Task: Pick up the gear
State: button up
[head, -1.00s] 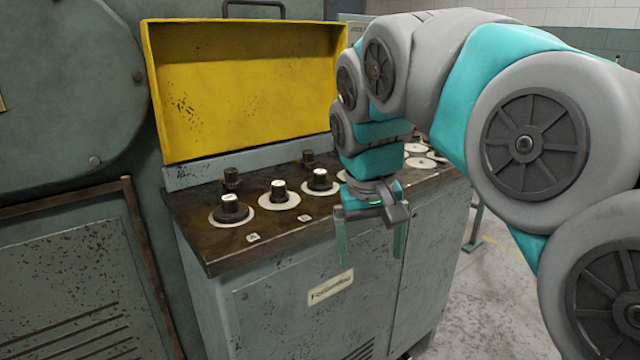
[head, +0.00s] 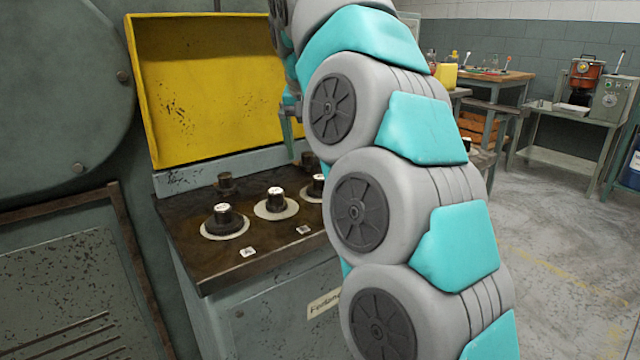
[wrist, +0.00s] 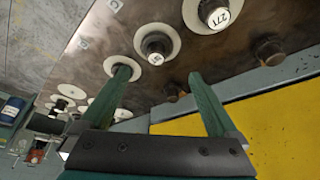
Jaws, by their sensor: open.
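I cannot tell for sure which piece is the gear. Several flat pale discs (wrist: 72,91), possibly gears, lie on the dark machine top at the left of the wrist view; in the head view my arm hides that part. Dark knobs on round pale plates stand nearer, one (head: 224,217) at the left of the head view and another (wrist: 157,47) near my fingertips in the wrist view. My gripper (wrist: 160,76) is open, with its two green fingers apart and nothing between them. It also shows partly behind my arm in the head view (head: 291,122), above the machine top.
A raised yellow cover (head: 215,85) stands behind the machine top (head: 262,252). Small dark posts (head: 226,184) rise along its back edge. A workbench (head: 500,76) and a side table with a red machine (head: 588,72) stand far right. The floor between is clear.

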aim_at(320, 177)
jog(key=shift+x, duration=1.15)
jog(key=shift+w+d+f, duration=0.1)
jog(key=shift+d+f, duration=0.15)
jog(key=shift+f, duration=0.75)
jog(key=shift+x, duration=1.55)
jog(key=shift+d, duration=0.1)
grip_shut()
